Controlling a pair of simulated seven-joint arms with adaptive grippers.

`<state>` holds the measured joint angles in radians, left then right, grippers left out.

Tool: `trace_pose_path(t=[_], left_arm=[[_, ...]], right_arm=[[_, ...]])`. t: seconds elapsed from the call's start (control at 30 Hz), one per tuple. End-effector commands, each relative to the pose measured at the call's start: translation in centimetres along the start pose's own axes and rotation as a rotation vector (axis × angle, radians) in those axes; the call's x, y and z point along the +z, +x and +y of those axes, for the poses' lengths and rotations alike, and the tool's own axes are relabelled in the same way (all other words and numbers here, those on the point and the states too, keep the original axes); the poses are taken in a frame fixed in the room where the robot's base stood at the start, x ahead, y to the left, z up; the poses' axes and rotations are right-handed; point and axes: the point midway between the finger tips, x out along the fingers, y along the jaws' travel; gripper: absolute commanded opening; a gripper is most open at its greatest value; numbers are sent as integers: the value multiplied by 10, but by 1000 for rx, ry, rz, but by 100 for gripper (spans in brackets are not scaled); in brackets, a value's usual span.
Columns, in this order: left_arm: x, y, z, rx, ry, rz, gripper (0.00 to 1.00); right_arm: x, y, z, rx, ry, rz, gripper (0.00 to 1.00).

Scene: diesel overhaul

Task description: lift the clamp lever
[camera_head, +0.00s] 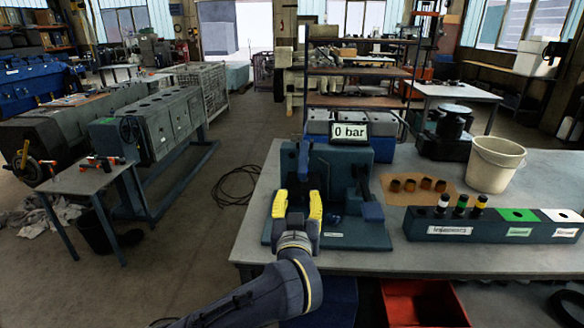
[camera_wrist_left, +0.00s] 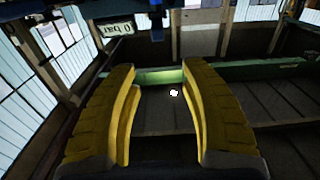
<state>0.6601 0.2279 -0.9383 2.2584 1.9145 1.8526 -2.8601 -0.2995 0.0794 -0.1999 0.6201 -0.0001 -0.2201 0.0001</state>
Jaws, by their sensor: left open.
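A dark blue test stand (camera_head: 330,165) stands on the grey bench under a "0 bar" display (camera_head: 349,130). A blue lever-like handle (camera_head: 371,211) slopes down toward me at its right side. A narrow upright blue part (camera_head: 303,160) rises at its left side. I cannot tell for certain which of the two is the clamp lever. My left gripper (camera_head: 298,203) has yellow fingers spread apart at the stand's front left, left of the sloping handle. In the left wrist view the open gripper (camera_wrist_left: 157,75) has nothing between its fingers. My right gripper is not in view.
Right of the stand are an orange-brown mat (camera_head: 415,194) with several small parts, a white bucket (camera_head: 494,163), and a dark rack (camera_head: 490,226) holding capped cylinders. A red bin (camera_head: 425,303) is below the bench's front edge.

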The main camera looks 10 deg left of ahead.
Motion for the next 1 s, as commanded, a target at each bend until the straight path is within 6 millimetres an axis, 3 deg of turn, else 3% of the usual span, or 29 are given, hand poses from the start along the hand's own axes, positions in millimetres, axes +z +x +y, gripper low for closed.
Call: trace_pose_path(t=[0.27,1.0], left_arm=[[2,16,4,15,19,-22,44],[4,142,5,13,16,-21,44]], right_arm=[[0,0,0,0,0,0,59],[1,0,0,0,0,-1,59]])
